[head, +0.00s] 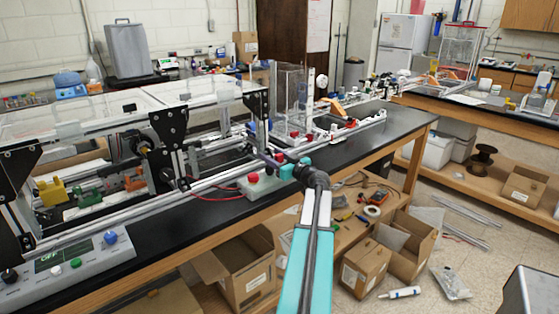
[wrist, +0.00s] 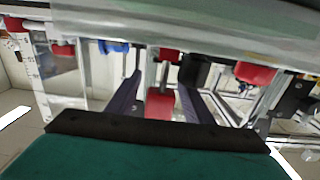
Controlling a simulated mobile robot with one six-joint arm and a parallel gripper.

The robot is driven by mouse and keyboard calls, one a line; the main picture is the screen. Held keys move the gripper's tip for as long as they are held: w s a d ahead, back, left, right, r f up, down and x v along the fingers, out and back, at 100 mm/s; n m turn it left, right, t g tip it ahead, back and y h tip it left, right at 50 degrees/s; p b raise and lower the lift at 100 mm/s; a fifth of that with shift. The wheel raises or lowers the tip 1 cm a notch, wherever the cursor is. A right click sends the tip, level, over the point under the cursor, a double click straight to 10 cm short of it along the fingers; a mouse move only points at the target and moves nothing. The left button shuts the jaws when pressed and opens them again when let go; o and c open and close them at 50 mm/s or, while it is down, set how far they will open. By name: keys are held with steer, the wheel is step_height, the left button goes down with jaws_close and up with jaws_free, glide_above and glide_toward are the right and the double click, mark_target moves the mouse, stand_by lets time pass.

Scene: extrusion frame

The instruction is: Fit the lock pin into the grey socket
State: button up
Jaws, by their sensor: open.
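My gripper (head: 268,158) is at the front side of the extrusion frame (head: 215,180), at the end of my teal arm. In the wrist view its two dark purple fingers (wrist: 160,88) stand apart. A red block (wrist: 160,104) with a thin light stem shows in the gap between them; I cannot tell whether it is touched. A black cylinder (wrist: 194,70) is by the right fingertip, and a red piece (wrist: 256,73) is farther right. I cannot make out for sure which piece is the lock pin or the grey socket.
A light box with a red button (head: 252,178) sits on the black bench (head: 200,208) just below my gripper. A grey control panel (head: 75,268) is at the front left. A clear upright enclosure (head: 288,95) stands behind. Cardboard boxes (head: 365,268) fill the space below.

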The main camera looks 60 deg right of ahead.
steer(key=c, duration=1.1)
steer(key=shift+c, duration=0.2)
steer(key=shift+r+b, duration=0.6)
steer(key=shift+r, duration=1.05)
steer(key=s+a+r+b, duration=0.1)
steer(key=s+a+b, duration=0.2)
steer(key=s+a, duration=0.6)
steer(key=v, duration=0.3)
steer(key=shift+s+r, duration=0.35)
steer(key=shift+s, duration=0.15)
steer(key=shift+w+d, duration=0.1)
steer(key=shift+w, duration=0.05)
